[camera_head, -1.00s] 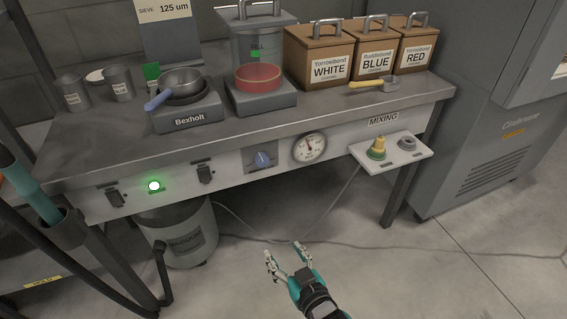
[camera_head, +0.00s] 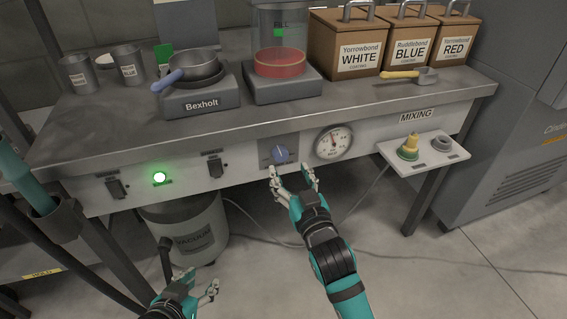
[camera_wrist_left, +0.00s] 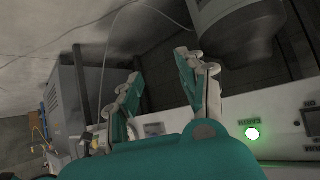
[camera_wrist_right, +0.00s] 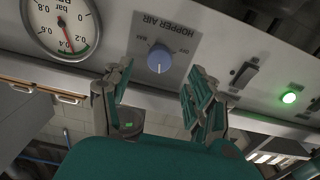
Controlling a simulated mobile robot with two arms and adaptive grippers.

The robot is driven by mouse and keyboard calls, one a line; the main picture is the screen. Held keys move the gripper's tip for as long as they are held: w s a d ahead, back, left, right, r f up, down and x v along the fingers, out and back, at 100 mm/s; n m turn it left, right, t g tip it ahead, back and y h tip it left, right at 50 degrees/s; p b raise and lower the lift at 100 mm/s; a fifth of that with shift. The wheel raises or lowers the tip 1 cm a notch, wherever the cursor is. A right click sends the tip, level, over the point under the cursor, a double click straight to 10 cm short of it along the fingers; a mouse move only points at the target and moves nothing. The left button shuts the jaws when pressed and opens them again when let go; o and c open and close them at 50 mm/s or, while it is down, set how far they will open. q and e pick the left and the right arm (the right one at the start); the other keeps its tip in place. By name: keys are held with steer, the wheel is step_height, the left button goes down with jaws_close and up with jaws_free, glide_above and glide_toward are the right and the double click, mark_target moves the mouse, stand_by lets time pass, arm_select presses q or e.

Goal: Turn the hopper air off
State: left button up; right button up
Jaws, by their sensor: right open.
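The hopper air knob (camera_head: 280,155) is a blue dial on a grey plate in the bench's front panel. In the right wrist view the knob (camera_wrist_right: 159,58) shows upside down under the label HOPPER AIR, between and beyond my fingers. My right gripper (camera_head: 292,172) is open and empty, just below and in front of the knob, apart from it. My left gripper (camera_head: 202,287) is open and empty, low in front of the vacuum.
The vacuum (camera_head: 195,240) stands under the bench. A small shelf (camera_head: 440,157) with a yellow-topped part juts out at right.

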mark_target(282, 157)
steer(key=x, duration=0.4)
steer(key=shift+w+f+b, duration=0.1)
steer(key=shift+w+b, duration=0.05)
steer(key=shift+b, duration=0.2)
steer(key=shift+w+a, duration=0.2)
steer(key=shift+w, duration=0.35)
arm_select(q)
steer(key=w+d+r+t+h, duration=0.1)
steer(key=w+r+t, duration=0.2)
steer(key=r, duration=0.1)
steer(key=shift+w+d+r, duration=0.25)
steer(key=shift+w+d, duration=0.1)
arm_select(e)
steer(key=shift+c, duration=0.4)
